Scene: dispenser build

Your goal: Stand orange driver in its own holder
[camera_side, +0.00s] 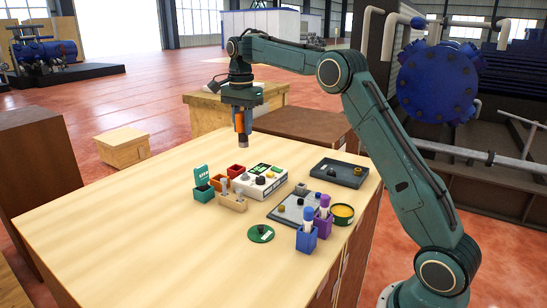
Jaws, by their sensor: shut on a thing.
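My gripper (241,128) is above the back of the wooden table, pointing down. It is shut on the orange driver (238,121), held upright with a grey-brown lower part and a dark end hanging clear of the tabletop. Much of the driver is hidden by the jaws. A red open box (236,171) stands almost directly below the driver. I cannot tell for certain which one is the driver's own holder.
A white control box (262,183) and a wooden block with pegs (232,202) stand mid-table. Blue (307,239) and purple (323,224) holders, a yellow tin (343,213), a grey plate and a dark tray (339,172) are to the right. The table's left and front are clear.

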